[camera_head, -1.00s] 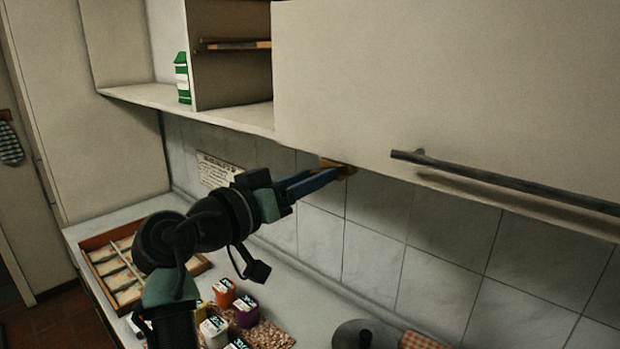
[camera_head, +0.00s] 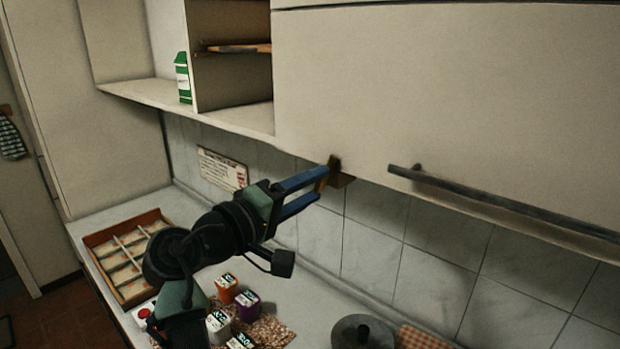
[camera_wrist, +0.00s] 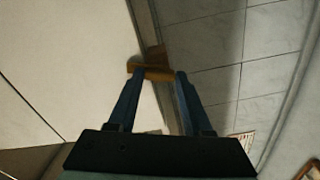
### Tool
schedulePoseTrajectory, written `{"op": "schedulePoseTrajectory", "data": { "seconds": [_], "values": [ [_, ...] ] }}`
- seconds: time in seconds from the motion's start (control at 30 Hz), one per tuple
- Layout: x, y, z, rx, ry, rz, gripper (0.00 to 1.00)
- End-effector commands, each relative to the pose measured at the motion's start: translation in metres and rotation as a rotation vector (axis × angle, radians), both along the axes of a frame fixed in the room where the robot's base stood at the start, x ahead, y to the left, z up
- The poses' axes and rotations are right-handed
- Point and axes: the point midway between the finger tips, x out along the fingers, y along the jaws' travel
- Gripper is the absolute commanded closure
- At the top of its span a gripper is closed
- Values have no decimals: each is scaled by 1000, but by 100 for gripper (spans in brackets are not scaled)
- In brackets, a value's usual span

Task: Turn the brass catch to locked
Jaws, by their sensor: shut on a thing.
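The brass catch (camera_head: 341,181) sits at the lower edge of the pale cabinet door (camera_head: 450,90), near its left corner. My gripper (camera_head: 324,184) reaches up to it from the lower left, its two blue fingers shut on the catch's lever. In the wrist view the brass lever (camera_wrist: 150,73) lies crosswise between the fingertips. The fingers hide part of the catch in the head view, and I cannot tell whether it stands at locked.
A dark bar handle (camera_head: 500,205) runs along the door to the right. Below are the counter with a divided wooden tray (camera_head: 128,255), several small spice boxes (camera_head: 246,303) and a dark lid (camera_head: 362,333). The open shelf to the left holds a green carton (camera_head: 183,78).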

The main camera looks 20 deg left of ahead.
Motion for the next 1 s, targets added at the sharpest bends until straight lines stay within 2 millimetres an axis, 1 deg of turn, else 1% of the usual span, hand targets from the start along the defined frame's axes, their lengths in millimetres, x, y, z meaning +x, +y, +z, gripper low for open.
{"op": "schedulePoseTrajectory", "data": {
  "seconds": [0.03,0.2,0.4,0.67,1.0],
  "values": [
    [0,0,3,-39,14,0,100],
    [0,0,3,-156,56,1,100],
    [0,0,2,-254,91,1,100],
    [0,1,1,-316,112,1,100],
    [0,1,0,-326,116,1,100]
  ]
}}
